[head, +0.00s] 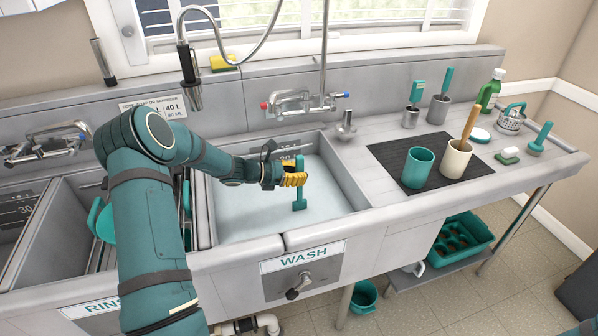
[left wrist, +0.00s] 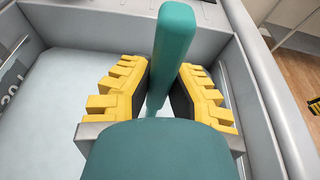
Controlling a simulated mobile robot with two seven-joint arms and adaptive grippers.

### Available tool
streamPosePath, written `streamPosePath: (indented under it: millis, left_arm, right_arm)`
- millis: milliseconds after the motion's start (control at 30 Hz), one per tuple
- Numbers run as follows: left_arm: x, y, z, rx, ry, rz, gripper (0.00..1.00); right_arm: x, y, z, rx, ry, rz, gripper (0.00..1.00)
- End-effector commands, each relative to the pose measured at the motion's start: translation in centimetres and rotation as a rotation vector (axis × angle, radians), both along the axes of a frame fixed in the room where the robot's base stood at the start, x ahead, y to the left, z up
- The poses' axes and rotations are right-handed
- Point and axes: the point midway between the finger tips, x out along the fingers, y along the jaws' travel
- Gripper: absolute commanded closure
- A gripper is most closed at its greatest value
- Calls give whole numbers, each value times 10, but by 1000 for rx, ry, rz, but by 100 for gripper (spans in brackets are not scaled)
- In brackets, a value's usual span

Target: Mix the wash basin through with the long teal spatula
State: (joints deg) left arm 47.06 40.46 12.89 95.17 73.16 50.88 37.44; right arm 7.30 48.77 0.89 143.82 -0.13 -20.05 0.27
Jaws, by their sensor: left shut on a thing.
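The wash basin (head: 240,214) is a grey sink of pale bluish water, above the WASH label in the head view. My left gripper (head: 293,178), with yellow ribbed fingers, is over the right half of the basin. It is shut on the long teal spatula (head: 299,190), which stands roughly upright over the water with its wider end low. Whether that end is in the water I cannot tell. In the left wrist view the teal spatula (left wrist: 172,45) runs between the yellow fingers (left wrist: 160,95), inside the basin walls. My right gripper is not in view.
The rinse basin (head: 62,215) is to the left, partly behind my left arm. A faucet (head: 300,102) rises behind the wash basin. On the right drainboard, a teal cup (head: 418,168) and a cream cup (head: 456,160) stand on a black mat (head: 392,152).

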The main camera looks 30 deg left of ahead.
Motion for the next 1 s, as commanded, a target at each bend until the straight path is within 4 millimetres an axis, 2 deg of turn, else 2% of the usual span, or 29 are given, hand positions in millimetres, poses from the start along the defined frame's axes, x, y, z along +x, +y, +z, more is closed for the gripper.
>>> streamPosePath:
  millis: [467,1000]
  left_arm:
    - [-1,1,-3,0,0,1,100]
    - [-51,44,-3,1,1,1,100]
  right_arm:
    - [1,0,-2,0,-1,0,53]
    - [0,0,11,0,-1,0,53]
